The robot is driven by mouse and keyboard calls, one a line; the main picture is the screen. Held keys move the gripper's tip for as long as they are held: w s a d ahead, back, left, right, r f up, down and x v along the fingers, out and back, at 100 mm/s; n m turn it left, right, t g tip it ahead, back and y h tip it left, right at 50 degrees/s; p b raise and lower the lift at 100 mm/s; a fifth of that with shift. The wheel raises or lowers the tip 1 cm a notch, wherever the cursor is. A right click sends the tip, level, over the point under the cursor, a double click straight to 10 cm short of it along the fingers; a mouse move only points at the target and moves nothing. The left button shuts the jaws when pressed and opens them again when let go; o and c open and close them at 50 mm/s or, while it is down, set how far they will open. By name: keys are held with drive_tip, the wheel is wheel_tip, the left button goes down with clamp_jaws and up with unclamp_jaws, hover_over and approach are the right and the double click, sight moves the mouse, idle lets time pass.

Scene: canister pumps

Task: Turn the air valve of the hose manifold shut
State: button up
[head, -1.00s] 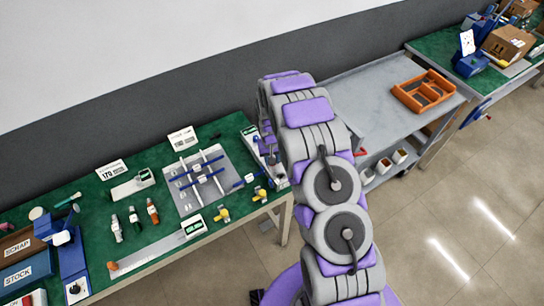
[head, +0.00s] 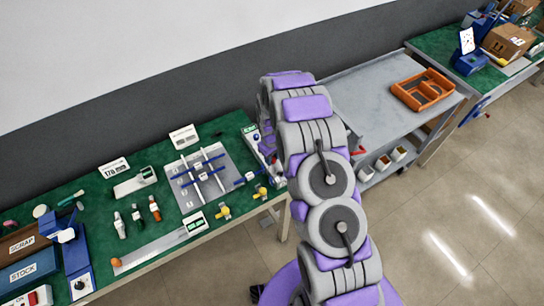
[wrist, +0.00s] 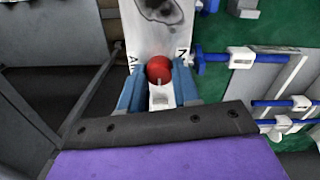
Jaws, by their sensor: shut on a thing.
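The wrist view shows a red ball-shaped knob (wrist: 159,69) in front of a white panel (wrist: 150,32) with partly hidden lettering on both sides. I take it for the air valve's handle on the hose manifold. My gripper (wrist: 159,88) has its blue fingers on either side of the knob, shut on it. A pale part shows between the fingers below the knob. In the head view, the manifold (head: 254,137) stands at the right end of the green bench, mostly hidden behind my arm. My gripper is hidden there.
A grey plate with blue clamps (head: 181,206) lies left of the manifold. Yellow fittings (head: 223,211) sit near the bench's front edge. Several small bottles (head: 137,218) stand further left. A grey cart (head: 372,85) with an orange tray (head: 424,90) stands to the right.

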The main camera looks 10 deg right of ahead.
drive_tip(key=shift+w, duration=0.15)
drive_tip(key=o, duration=1.1)
drive_tip(key=shift+c, duration=0.2)
wheel_tip(320, 180, up, 17)
drive_tip(key=shift+a+r+p, duration=0.15)
drive_tip(key=shift+a+p, duration=0.1)
drive_tip(key=shift+p, duration=0.2)
